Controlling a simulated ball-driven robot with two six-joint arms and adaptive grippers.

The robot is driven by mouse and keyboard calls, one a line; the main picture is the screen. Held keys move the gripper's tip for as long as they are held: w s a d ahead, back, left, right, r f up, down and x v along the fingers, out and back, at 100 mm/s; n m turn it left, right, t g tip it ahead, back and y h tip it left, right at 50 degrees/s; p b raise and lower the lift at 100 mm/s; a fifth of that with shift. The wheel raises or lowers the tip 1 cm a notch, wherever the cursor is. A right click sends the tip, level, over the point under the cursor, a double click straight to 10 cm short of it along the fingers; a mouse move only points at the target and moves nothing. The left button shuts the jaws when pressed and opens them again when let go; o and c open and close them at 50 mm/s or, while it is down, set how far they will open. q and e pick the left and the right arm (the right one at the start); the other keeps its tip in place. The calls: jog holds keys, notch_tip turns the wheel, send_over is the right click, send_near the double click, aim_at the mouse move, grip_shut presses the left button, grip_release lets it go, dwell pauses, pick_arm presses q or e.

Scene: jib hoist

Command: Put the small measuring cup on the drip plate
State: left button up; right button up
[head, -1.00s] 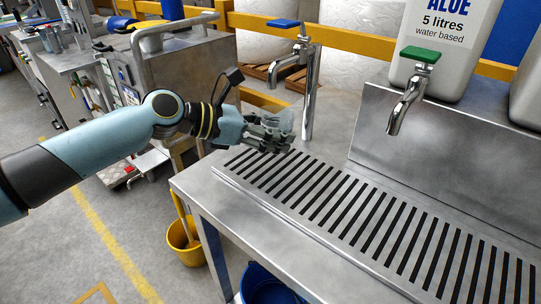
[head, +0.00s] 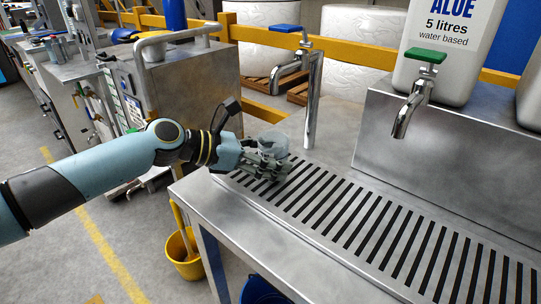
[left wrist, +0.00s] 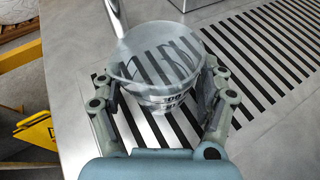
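The small measuring cup (left wrist: 158,62) is clear and see-through. In the left wrist view it sits between the two fingers of my left gripper (left wrist: 158,100), which press on its sides. In the head view the cup (head: 273,141) shows faintly, upright in my left gripper (head: 268,158), over the far left end of the drip plate. The drip plate (head: 345,212) is a metal panel with dark slots set along the steel bench. I cannot tell whether the cup's base touches the plate. My right gripper is not in view.
A blue-handled tap (head: 312,95) stands just behind the left gripper. A white jug (head: 450,55) stands on the ledge. The plate's middle and right are clear.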

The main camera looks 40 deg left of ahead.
pick_arm(q)
jog(key=shift+r, duration=0.15)
jog(key=p+v, duration=0.1)
jog(key=v, duration=0.9)
jog(key=shift+s+p, duration=0.15)
jog(key=shift+p, duration=0.2)
jog(key=shift+p+v, duration=0.45)
jog(key=shift+v, duration=0.45)
